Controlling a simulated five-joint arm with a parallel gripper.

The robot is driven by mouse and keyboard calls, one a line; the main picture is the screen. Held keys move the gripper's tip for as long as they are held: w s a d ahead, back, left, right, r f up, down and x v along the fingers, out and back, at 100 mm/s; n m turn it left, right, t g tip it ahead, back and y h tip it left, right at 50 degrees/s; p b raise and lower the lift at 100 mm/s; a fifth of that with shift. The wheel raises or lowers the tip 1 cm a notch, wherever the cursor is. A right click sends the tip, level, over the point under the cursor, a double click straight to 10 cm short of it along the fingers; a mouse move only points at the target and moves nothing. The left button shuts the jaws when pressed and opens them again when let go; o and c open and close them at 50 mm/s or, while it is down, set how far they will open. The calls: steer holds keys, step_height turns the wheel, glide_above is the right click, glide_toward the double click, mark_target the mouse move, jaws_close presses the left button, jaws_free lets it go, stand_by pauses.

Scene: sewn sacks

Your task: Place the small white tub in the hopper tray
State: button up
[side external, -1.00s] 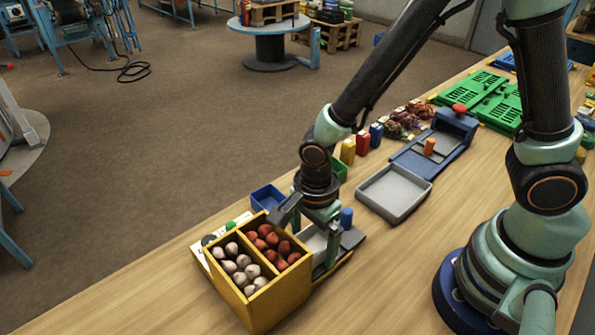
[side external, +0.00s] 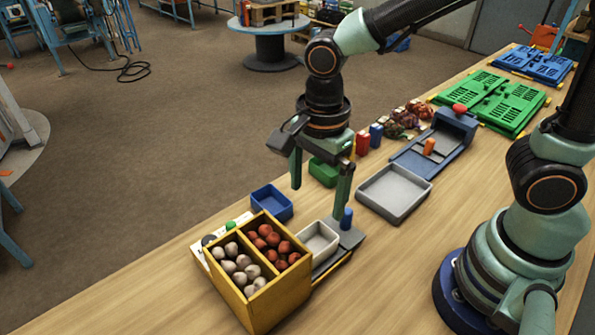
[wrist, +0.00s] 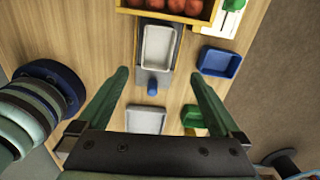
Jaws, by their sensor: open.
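The small white tub (side external: 318,243) is an open, empty, pale rectangular tub. It sits on a dark platform with a blue knob (side external: 347,218), beside the yellow divided box. It also shows in the wrist view (wrist: 157,48), top centre. My gripper (side external: 316,203) is open and empty, pointing down above the tub and apart from it. In the wrist view its fingers (wrist: 158,76) are spread wide. A larger grey tray (side external: 394,193), empty, lies to the right, touching or close to a blue sloped device (side external: 437,143); I cannot tell whether this is the hopper tray.
The yellow box (side external: 262,293) holds red and whitish sacks in two compartments. A blue bin (side external: 271,202) and a green bin (side external: 324,171) stand along the far edge. Small coloured bottles (side external: 376,135) stand behind the grey tray. The near tabletop is clear.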

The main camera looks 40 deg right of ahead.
steer(key=d+r+n+t, duration=0.2)
steer(key=d+r+n, duration=0.3)
steer(key=d+n, duration=0.2)
steer(key=d+r+n+t, duration=0.3)
steer(key=d+r+n, duration=0.2)
steer(key=d+n, duration=0.3)
steer(key=shift+w+d+n, duration=0.2)
steer(key=shift+w+n, duration=0.15)
steer(key=shift+n, duration=0.85)
